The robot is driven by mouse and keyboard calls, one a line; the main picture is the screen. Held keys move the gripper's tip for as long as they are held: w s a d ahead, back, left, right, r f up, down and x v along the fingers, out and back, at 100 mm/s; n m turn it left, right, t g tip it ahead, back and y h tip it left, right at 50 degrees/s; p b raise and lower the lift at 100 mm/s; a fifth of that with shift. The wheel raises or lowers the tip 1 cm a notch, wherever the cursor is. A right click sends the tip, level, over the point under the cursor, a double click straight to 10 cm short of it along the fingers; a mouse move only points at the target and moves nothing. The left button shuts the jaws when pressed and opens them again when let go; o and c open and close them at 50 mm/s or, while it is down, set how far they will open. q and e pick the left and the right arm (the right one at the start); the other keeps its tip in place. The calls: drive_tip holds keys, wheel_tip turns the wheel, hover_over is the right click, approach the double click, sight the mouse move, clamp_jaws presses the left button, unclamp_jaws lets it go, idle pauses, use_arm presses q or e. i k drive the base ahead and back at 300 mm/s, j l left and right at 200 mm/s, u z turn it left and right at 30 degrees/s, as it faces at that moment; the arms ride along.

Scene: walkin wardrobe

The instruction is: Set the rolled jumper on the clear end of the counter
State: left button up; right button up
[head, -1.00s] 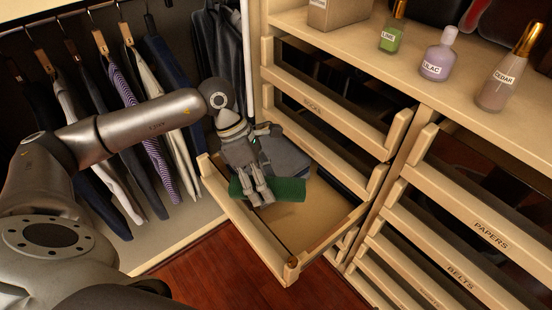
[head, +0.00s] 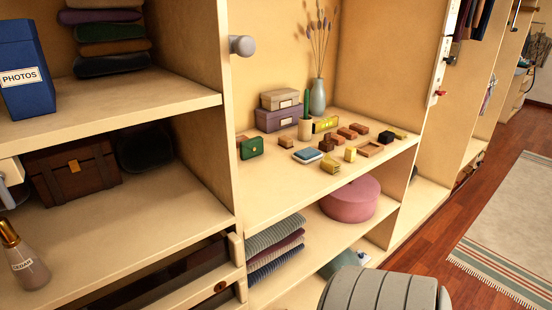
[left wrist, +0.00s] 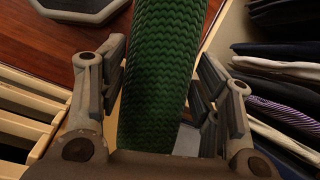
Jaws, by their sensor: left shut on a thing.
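The rolled jumper (left wrist: 160,70) is a dark green knitted roll in the left wrist view. It runs from the top edge down between the fingers of my left gripper (left wrist: 162,62), which is shut on it. Its lower part is hidden behind the gripper's palm. The jumper and my left gripper are not in the head view. The counter (head: 268,188) is the pale wooden surface in the middle of the head view; its near left part is bare. My right gripper is in neither current view.
A pink round box (head: 350,200) sits below. A grey ribbed seat (head: 385,290) stands in front.

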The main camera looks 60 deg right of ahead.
sight(277, 185)
drive_tip(key=k+l+z, duration=0.2)
drive_tip(key=l, duration=0.6)
drive_tip(key=l+z, duration=0.15)
drive_tip(key=l, duration=0.65)
